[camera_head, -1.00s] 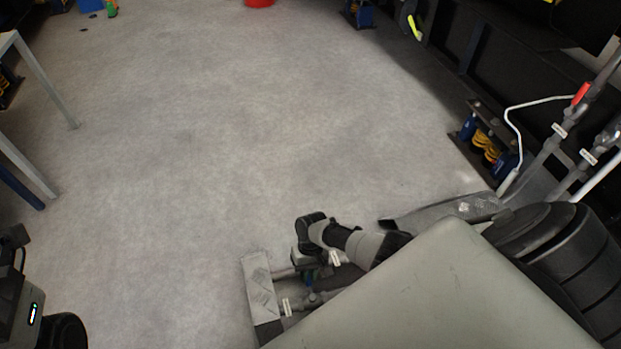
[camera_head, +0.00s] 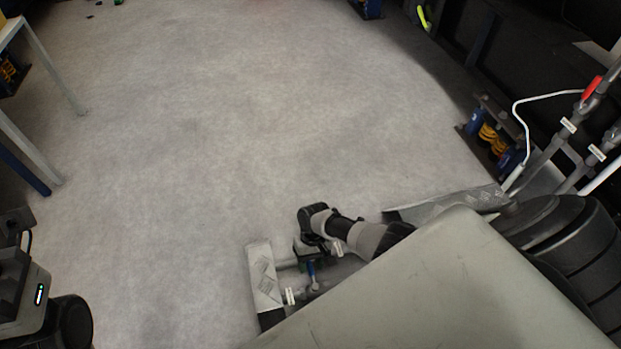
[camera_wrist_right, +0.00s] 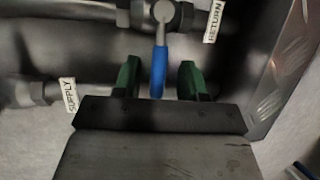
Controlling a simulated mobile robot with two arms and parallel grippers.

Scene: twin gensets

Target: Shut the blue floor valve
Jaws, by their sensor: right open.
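The blue valve handle (camera_wrist_right: 158,72) is a short lever on a grey pipe fitting, at the top middle of the right wrist view. It points from the fitting toward my gripper. My right gripper (camera_wrist_right: 158,80) is open, with one green finger on each side of the lever and a visible gap on both sides. In the head view the blue handle (camera_head: 311,272) shows just below my right gripper (camera_head: 309,256), low over the floor pipes. The left arm shows at the lower left edge of the head view, but its fingers are not seen.
Pipes labelled SUPPLY (camera_wrist_right: 68,95) and RETURN (camera_wrist_right: 214,21) run beside the valve. A metal tread-plate edge (camera_head: 264,279) borders the pipes on the left. A red-handled valve (camera_head: 592,88) is on upright pipes at right. The middle floor is clear.

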